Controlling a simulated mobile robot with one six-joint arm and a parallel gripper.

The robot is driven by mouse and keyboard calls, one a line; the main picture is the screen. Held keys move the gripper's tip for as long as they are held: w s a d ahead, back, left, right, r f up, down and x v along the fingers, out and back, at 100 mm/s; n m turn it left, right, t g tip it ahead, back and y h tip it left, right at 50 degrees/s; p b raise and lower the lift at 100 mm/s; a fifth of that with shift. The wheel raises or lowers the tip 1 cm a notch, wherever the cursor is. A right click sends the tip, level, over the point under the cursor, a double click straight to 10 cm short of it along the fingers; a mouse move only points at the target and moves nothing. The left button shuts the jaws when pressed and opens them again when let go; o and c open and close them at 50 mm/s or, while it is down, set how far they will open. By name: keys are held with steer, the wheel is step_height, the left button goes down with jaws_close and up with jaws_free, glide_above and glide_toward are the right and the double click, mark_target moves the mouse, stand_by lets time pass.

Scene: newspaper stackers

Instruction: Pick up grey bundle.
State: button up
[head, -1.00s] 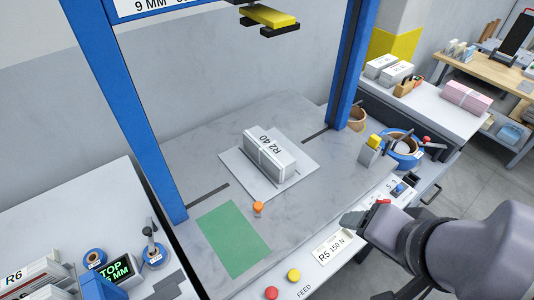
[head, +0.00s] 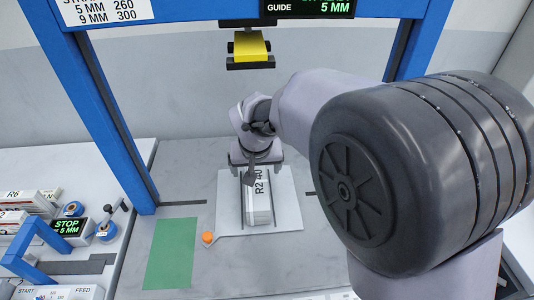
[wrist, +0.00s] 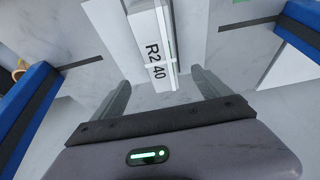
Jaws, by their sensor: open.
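The grey bundle (head: 260,213), a pale block marked "R2 40" with a white strap, lies on a light square plate (head: 288,200) under the blue frame. It also shows in the wrist view (wrist: 153,45), top centre. My gripper (head: 252,172) is over the far part of the bundle in the head view and hides some of it. In the wrist view my gripper (wrist: 160,76) is open, with one finger to each side of the bundle's line. The bundle's marked end lies near the fingertips. Nothing is held; the height gap is hard to tell.
A blue frame (head: 95,100) stands around the work table, with a yellow press head (head: 250,47) hanging behind my gripper. A green mat (head: 170,253) and an orange knob (head: 208,238) lie left of the plate. A left side table holds bundles and a "STOP 5 MM" display (head: 70,226).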

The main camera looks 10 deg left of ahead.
mark_target(256, 183)
steer(key=b+x, duration=0.3)
steer(key=x, duration=0.6)
steer(key=shift+a+f, duration=0.1)
steer(key=shift+f, duration=0.2)
steer(key=b+x, duration=0.2)
steer(key=x, duration=0.3)
steer(key=shift+w+f, duration=0.1)
steer(key=shift+f, duration=0.05)
steer(key=shift+r, duration=0.2)
jaws_close()
